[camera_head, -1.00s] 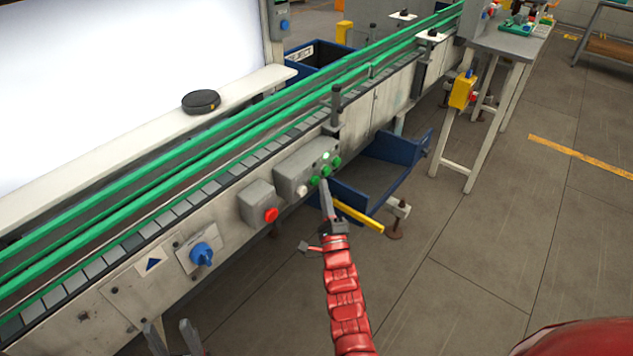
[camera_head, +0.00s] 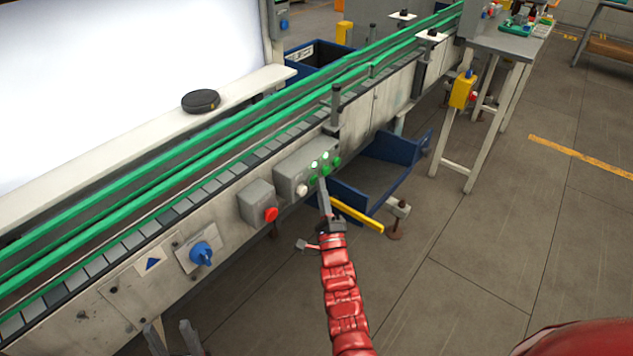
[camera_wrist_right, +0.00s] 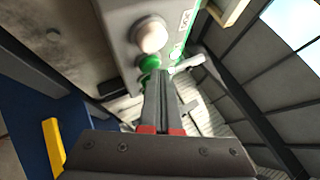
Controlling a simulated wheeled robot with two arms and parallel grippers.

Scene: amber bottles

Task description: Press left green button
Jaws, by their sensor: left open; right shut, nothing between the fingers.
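A grey control box (camera_head: 294,169) on the conveyor's side carries a row of green buttons, with a white button (camera_head: 302,190) at its left end. The left green button (camera_head: 313,180) is beside the white one. It also shows in the right wrist view (camera_wrist_right: 150,62), just ahead of my fingertips. My right gripper (camera_head: 322,182) is shut and empty, its tips at this button. I cannot tell whether they touch. Two lamps (camera_head: 314,164) above the green buttons are lit. My left gripper (camera_head: 172,336) is open and empty at the bottom left, below the conveyor.
A red button (camera_head: 270,214) on a grey box and a blue knob (camera_head: 201,254) lie left along the conveyor. A blue bin (camera_head: 385,172) and a yellow bar (camera_head: 357,215) are below and right of the control box. Open floor (camera_head: 500,240) lies to the right.

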